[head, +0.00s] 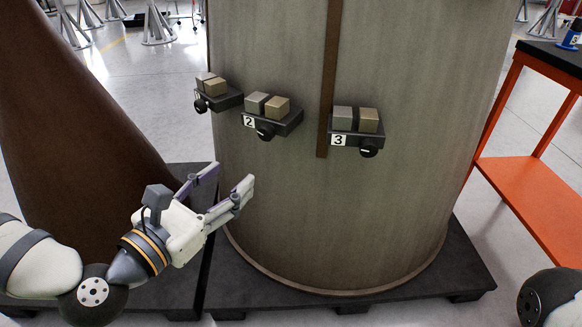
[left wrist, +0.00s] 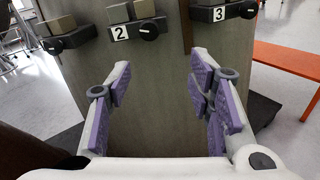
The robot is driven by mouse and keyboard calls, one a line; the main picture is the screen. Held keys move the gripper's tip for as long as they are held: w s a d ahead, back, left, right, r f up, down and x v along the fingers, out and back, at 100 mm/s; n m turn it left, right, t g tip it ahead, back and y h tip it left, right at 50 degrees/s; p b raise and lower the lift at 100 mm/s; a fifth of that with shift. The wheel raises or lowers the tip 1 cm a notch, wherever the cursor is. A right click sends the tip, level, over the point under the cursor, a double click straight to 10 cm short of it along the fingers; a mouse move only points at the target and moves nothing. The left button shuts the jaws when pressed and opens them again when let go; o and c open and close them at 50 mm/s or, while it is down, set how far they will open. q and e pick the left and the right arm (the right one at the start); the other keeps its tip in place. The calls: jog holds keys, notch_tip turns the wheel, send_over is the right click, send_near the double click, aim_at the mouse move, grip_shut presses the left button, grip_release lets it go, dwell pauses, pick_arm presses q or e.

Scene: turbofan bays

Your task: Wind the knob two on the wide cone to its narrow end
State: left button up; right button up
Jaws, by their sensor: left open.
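The wide grey-brown cone (head: 290,215) stands upright on a dark pallet and carries a row of small dark units. The unit labelled 2 (head: 283,122) is in the middle, with a grey and a tan block on top. Its black knob two (head: 265,133) sits on the front, right of the label; it also shows at the top of the left wrist view (left wrist: 149,30). My left gripper (head: 232,180) is open and empty, below and left of knob two, apart from it. In the left wrist view its fingers (left wrist: 160,88) are spread below the knob. My right gripper is out of view.
Unit 3 (head: 357,139) is to the right, past a brown vertical strip (head: 330,80); another unit (head: 222,102) is to the left. A brown cone (head: 70,130) stands left, behind my left arm. An orange bench (head: 535,205) is at the right.

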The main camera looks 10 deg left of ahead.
aim_at(263, 134)
pick_arm(q)
jog(key=shift+n+t, duration=0.4)
jog(key=shift+n, duration=0.1)
jog(key=x, duration=0.4)
jog(key=a+x, duration=0.1)
jog(key=x, duration=0.3)
jog(key=r+x, duration=0.1)
jog(key=x, duration=0.3)
jog(key=shift+w+a+r, duration=0.1)
jog(key=shift+w, duration=0.3)
jog(key=shift+c, duration=0.6)
grip_shut()
